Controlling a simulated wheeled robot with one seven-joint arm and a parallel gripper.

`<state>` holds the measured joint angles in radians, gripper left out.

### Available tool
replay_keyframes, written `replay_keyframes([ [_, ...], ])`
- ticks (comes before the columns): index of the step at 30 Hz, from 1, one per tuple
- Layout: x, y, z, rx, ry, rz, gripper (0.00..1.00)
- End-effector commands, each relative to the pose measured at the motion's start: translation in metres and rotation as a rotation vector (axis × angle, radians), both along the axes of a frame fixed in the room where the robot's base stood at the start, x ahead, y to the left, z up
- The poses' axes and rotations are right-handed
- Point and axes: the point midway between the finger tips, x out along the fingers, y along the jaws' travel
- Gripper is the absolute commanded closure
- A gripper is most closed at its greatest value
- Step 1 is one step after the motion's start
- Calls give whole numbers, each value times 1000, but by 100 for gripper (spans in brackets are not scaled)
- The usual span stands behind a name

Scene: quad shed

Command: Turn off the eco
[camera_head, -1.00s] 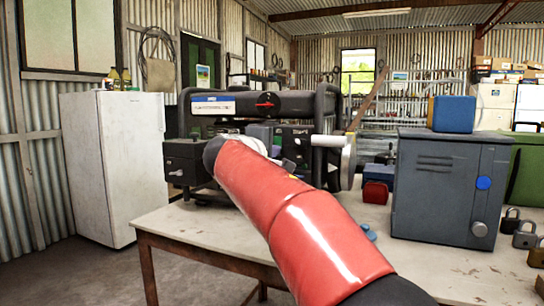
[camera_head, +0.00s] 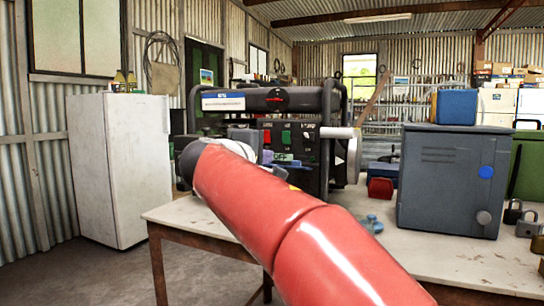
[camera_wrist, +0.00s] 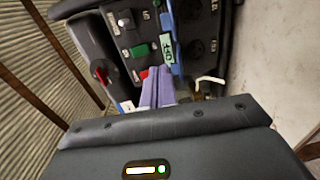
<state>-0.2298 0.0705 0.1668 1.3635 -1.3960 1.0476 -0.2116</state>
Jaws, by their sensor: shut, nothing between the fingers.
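A black-framed generator (camera_head: 275,99) stands on the workbench. Its front panel (camera_head: 309,150) carries small red (camera_head: 267,136) and green (camera_head: 286,137) switches. The wrist view shows the panel close up, with a black rocker (camera_wrist: 125,20), a green rocker (camera_wrist: 139,50) and a red one (camera_wrist: 143,73). The small panel labels are too blurred to tell which switch is the eco. My gripper (camera_wrist: 157,88) is shut and empty, its pale purple fingers pointing at the panel beside the red rocker; contact cannot be told. A blue piece with a pale green tag (camera_wrist: 167,48) is just right of the rockers.
The workbench (camera_head: 190,217) also holds a grey metal box (camera_head: 450,170), a small red box (camera_head: 380,188) and padlocks (camera_head: 512,212). A blue box (camera_head: 455,107) sits on the grey one. A white fridge (camera_head: 125,165) stands left; the floor before it is clear.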

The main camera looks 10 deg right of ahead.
Motion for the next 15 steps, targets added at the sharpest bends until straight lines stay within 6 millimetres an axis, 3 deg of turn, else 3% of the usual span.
replay_keyframes([
  [6, -25, 19, -5, -1, 1, 2, 100],
  [15, -31, 23, -5, -1, 0, 0, 100],
])
